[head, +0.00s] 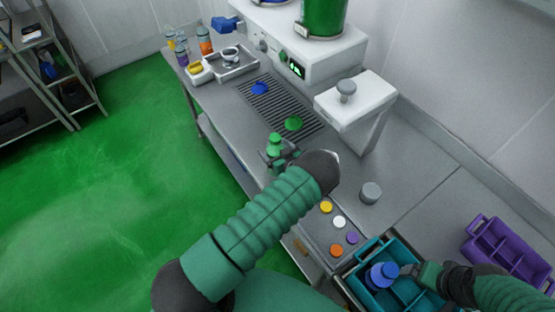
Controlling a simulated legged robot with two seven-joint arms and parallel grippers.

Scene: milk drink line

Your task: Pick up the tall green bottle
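A green bottle (275,142) stands upright near the front edge of the steel counter, its lower part hidden by my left gripper. My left gripper (277,156) is at this bottle, with grey fingers beside it; whether they are closed on it cannot be told. My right gripper (406,270) is beside a blue bottle (383,275) in the teal crate (350,286) at the lower right. Its fingertips are near or against the blue bottle, and its closure is unclear.
A grated tray (280,108) holds a blue piece (260,88) and a green piece (293,123). A white machine (300,48) stands behind. Coloured buttons (339,222), a grey cylinder (371,193) and a purple crate (500,250) are to the right. Several small bottles (205,41) stand far left.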

